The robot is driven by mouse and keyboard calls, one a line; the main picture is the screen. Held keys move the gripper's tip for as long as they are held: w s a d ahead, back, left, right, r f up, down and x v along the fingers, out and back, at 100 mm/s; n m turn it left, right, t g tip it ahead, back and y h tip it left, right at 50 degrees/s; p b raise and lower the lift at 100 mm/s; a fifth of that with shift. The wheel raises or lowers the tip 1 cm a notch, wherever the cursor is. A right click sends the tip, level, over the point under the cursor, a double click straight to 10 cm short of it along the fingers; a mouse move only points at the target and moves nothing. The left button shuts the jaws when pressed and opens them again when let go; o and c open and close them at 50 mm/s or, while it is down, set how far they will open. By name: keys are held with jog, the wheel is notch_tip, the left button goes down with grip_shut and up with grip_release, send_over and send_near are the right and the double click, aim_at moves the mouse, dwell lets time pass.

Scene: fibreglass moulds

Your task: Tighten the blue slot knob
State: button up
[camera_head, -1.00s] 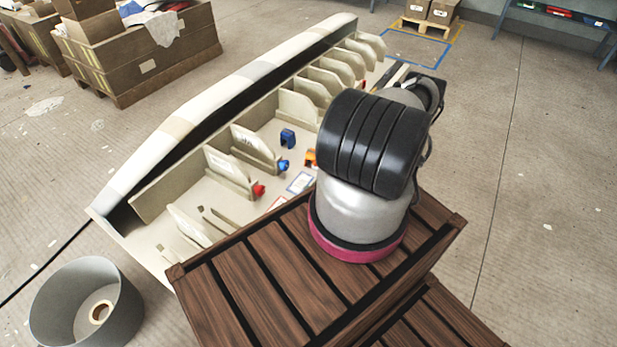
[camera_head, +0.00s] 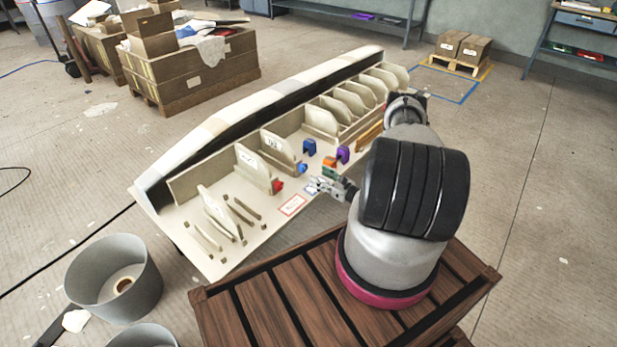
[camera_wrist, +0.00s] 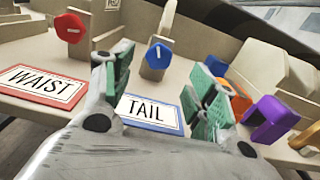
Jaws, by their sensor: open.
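The blue slot knob (camera_wrist: 159,55) sits on a beige post in the wrist view, with a short pale slot mark on its face. It also shows in the head view (camera_head: 302,168), on the bench-side edge of the mould. My gripper (camera_wrist: 163,88) is open and empty, its green-padded fingers on either side of the line to the knob. The knob lies beyond the fingertips, apart from them. In the head view my gripper (camera_head: 322,184) is just in front of the knob. A blue-edged TAIL card (camera_wrist: 150,112) lies below the knob.
A red knob (camera_wrist: 70,28) and WAIST card (camera_wrist: 42,86) are to the left. Purple (camera_wrist: 268,121) and orange (camera_wrist: 305,137) clamp-like pieces stand close to my right finger. Upright beige ribs (camera_head: 253,168) stand on the mould near the knobs.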

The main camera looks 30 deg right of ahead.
aim_at(306, 169)
jog(key=shift+w+a, duration=0.15)
jog(key=shift+w, duration=0.1)
jog(key=x, duration=0.7)
jog(key=shift+w, duration=0.15)
jog(key=shift+c, duration=0.2)
jog(key=c, duration=1)
